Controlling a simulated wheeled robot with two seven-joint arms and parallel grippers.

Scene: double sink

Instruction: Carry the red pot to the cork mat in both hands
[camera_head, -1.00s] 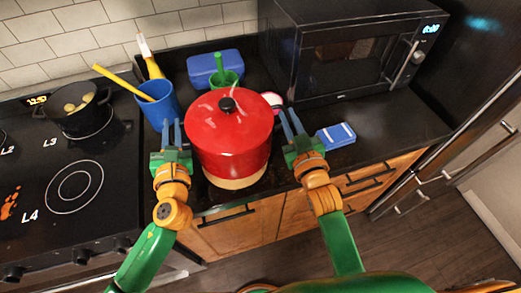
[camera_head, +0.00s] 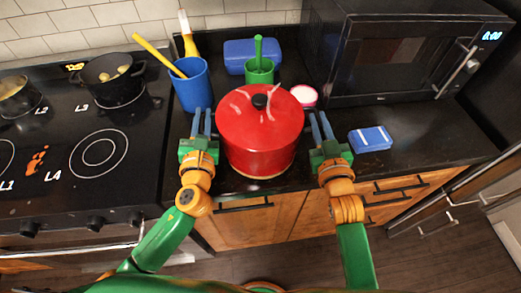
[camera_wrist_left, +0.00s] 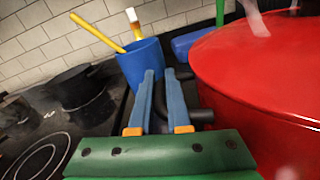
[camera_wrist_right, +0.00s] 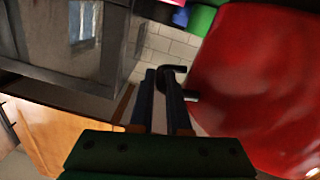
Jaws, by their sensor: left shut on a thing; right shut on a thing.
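The red pot (camera_head: 258,140), with its lid on, is upright near the counter's front edge. A thin tan edge (camera_head: 264,177), likely the cork mat, shows beneath it; the rest is hidden. I cannot tell whether the pot touches it. My left gripper (camera_head: 201,122) is shut on the pot's left black handle, which shows by its fingers in the left wrist view (camera_wrist_left: 204,115). My right gripper (camera_head: 321,127) is shut on the right handle, whose dark bar shows at the fingers in the right wrist view (camera_wrist_right: 189,95).
A blue cup (camera_head: 191,88) with utensils stands behind my left gripper. A green cup (camera_head: 259,72) and blue box (camera_head: 240,52) are behind the pot. A blue sponge (camera_head: 370,138) lies right of my right gripper, before the microwave (camera_head: 400,60). The stove (camera_head: 70,185) is at left.

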